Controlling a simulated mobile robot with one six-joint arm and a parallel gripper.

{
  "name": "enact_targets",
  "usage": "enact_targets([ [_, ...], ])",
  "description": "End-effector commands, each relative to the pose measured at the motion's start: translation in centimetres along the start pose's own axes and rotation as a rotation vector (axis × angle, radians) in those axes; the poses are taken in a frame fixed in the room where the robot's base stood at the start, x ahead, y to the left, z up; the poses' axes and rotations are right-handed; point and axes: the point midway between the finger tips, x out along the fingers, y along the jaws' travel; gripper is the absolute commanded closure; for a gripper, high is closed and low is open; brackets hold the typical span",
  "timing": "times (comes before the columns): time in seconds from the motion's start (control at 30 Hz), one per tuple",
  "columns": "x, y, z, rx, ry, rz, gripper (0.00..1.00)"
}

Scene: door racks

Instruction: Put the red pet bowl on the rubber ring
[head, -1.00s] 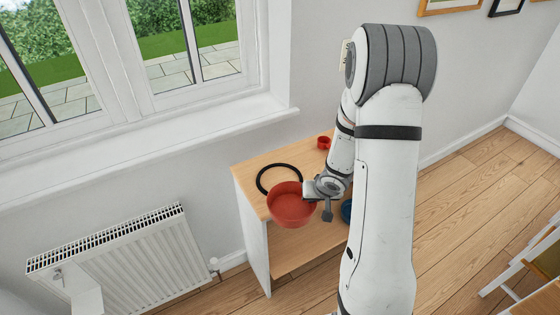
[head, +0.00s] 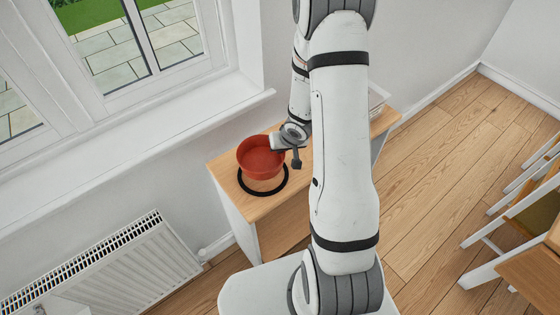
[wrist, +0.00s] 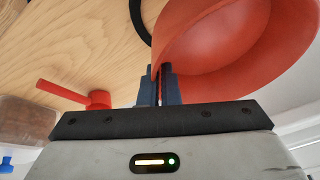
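The red pet bowl (head: 261,160) is over the black rubber ring (head: 262,194) in the head view. My gripper (head: 279,144) is at the bowl's right side. In the wrist view my gripper (wrist: 160,86) has its dark fingers closed on the rim of the bowl (wrist: 235,60). Part of the ring (wrist: 140,22) shows on the wood beyond the fingertips. The bowl looks held above the ring; the gap is hard to judge.
The ring lies on a wooden shelf top (head: 225,168) under the window sill. A small red object with a handle (wrist: 98,99) and a brownish container (wrist: 25,120) are at the left in the wrist view. A radiator (head: 110,270) stands to the left, chairs (head: 515,215) to the right.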

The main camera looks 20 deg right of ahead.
Motion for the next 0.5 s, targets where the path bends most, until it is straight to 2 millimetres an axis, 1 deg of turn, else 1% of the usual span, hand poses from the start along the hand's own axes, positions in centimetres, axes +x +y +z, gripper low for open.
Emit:
enact_targets([
  [0.03, 1.5, 0.3, 0.7, 0.003, -0.001, 0.001, 1.0],
  [0.17, 2.3, 0.5, 0.9, 0.003, 0.0, 0.0, 1.0],
  [0.4, 5.2, 1.0, 2.2, 0.005, -0.001, 0.001, 1.0],
  [0.5, 5.6, 1.1, 2.4, 0.005, 0.0, 0.001, 1.0],
])
